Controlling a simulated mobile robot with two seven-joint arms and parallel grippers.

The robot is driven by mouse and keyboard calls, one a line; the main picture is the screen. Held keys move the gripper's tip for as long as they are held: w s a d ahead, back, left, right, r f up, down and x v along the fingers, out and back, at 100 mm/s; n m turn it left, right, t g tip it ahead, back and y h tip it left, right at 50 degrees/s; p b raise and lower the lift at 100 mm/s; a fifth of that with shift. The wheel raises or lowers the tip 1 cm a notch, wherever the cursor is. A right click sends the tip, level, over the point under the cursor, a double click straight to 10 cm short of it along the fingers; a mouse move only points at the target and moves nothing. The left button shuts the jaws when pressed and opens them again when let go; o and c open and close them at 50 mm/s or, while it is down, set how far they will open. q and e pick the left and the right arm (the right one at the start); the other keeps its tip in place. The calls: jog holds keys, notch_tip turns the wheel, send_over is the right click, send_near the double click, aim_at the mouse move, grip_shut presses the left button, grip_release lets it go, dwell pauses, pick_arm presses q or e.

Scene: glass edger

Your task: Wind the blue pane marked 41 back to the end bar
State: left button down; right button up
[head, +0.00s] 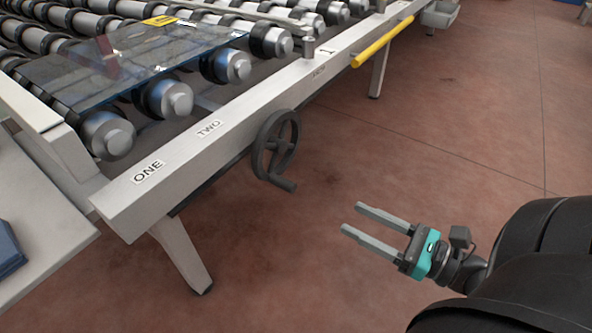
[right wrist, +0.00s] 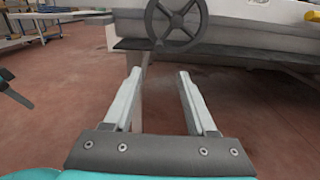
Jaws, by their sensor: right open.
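The blue glass pane (head: 120,62) lies flat on the rollers at the upper left of the head view, with a yellow tag (head: 160,20) near its far edge. The tag's number is too small to read. A dark handwheel (head: 275,145) with a crank handle (head: 284,184) hangs on the side of the grey rail; it also shows at the top of the right wrist view (right wrist: 176,22). My right gripper (head: 362,220) is open and empty, in front of the wheel and apart from it.
The conveyor rail (head: 235,120) carries labels ONE and TWO. A yellow bar (head: 383,42) is fixed farther along it. A table leg (head: 182,255) stands below the near end. The red floor (head: 470,110) to the right of the rail is clear.

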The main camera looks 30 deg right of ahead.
aim_at(291, 188)
pick_arm(q)
jog(key=shift+t, duration=0.4)
notch_tip(291, 188, up, 5)
jog(key=shift+a+f+b, duration=0.1)
jog(key=shift+b, duration=1.1)
pick_arm(e)
jog(key=x, duration=1.5)
jog(key=shift+a, duration=0.15)
grip_shut()
pick_arm(q)
jog(key=shift+f, duration=0.1)
